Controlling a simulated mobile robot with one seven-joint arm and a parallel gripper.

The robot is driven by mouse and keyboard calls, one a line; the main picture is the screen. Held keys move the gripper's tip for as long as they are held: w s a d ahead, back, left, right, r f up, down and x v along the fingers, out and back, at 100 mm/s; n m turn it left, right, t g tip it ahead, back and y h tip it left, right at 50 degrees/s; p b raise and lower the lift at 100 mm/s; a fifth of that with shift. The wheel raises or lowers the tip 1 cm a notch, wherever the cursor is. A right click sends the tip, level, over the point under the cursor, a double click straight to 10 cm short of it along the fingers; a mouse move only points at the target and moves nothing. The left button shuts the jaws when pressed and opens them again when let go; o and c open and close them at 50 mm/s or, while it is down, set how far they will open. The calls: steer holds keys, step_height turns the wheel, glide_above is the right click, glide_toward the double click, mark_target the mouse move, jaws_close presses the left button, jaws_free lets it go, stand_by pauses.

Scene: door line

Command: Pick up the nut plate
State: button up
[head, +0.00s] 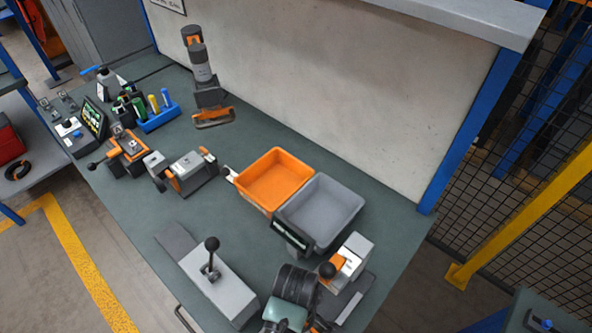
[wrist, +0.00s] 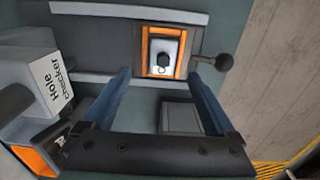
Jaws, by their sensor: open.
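In the wrist view, a small pale grey plate with a dark round piece at its middle, which looks like the nut plate (wrist: 155,47), lies in an orange frame (wrist: 146,46). My gripper (wrist: 160,74) is open and empty, with its two blue fingers far apart. In the picture, the fingertips are just below the frame, one to each side of the plate's line. I cannot tell the height of the fingers above it. In the head view I cannot make out the gripper clearly.
In the wrist view, a box labelled "Hole checker" (wrist: 50,80) stands close left, and a black ball lever (wrist: 223,62) is right of the frame. In the head view, an orange bin (head: 272,180) and a grey bin (head: 320,208) stand mid-bench; a blue rack (head: 160,120) is farther left.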

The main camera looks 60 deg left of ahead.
steer(key=f, duration=0.4)
steer(key=shift+s+d+f+p, duration=0.2)
steer(key=shift+d+f+p, duration=0.05)
steer(key=shift+p, duration=0.15)
steer(key=shift+f, duration=0.55)
jaws_close()
